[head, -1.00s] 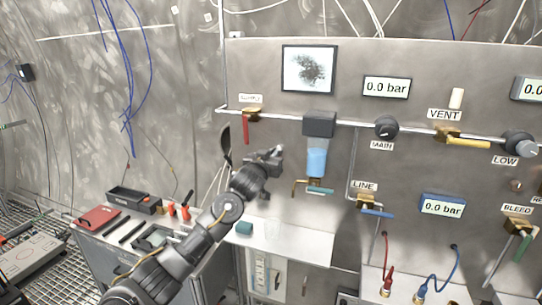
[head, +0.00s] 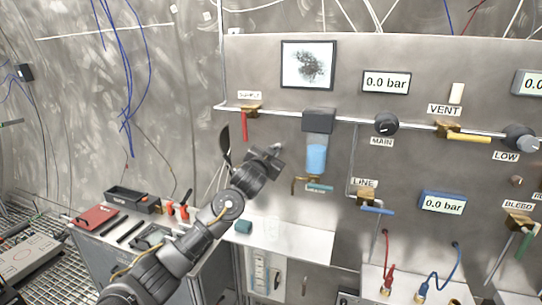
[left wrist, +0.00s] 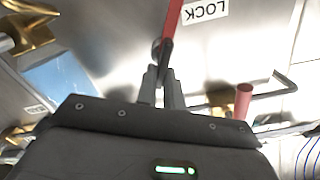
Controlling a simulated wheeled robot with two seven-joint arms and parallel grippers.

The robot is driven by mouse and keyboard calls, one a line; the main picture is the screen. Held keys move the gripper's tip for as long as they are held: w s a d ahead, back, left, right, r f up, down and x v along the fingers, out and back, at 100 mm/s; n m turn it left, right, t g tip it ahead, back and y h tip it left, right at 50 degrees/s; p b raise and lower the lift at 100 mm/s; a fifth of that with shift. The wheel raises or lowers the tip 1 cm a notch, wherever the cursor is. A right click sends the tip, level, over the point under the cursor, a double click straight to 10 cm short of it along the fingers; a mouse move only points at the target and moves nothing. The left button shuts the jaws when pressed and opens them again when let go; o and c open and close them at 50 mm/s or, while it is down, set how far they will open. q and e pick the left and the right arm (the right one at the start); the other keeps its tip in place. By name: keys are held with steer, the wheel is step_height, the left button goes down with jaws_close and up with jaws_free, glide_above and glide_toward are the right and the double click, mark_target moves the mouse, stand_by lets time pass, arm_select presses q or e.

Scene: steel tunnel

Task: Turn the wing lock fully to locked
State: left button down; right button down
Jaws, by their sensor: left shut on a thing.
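The wing lock (left wrist: 171,22) shows in the left wrist view as a narrow red wing above my fingertips, with a grey part at its lower end. A LOCK label (left wrist: 205,10) lies beside it, upside down in this view. My left gripper (left wrist: 162,72) is shut on the wing lock's grey lower end. In the head view my left gripper (head: 273,150) is against the panel, left of the blue filter bowl (head: 316,158). It hides the wing lock there. My right gripper is not in view.
The supply valve's red lever (head: 244,125) hangs just above and left of my left gripper; it also shows in the left wrist view (left wrist: 243,100). A brass drain valve (head: 299,184) is to the right. A pale shelf (head: 300,243) with a clear cup is below.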

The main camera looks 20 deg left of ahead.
arm_select(q)
steer(key=shift+d+f+m+b, duration=0.1)
steer(key=shift+f+m+b, duration=0.1)
steer(key=shift+m+b, duration=1.4)
steer(key=shift+d+f+m+b, duration=0.2)
steer(key=shift+m+b, duration=0.55)
steer(key=shift+m, duration=1.8)
steer(key=shift+d+f+m+b, duration=0.1)
steer(key=shift+f+m+b, duration=0.15)
steer(key=shift+m+b, duration=1.35)
steer(key=shift+m+p, duration=0.4)
steer(key=shift+m, duration=0.25)
steer(key=c, duration=1.5)
jaws_free()
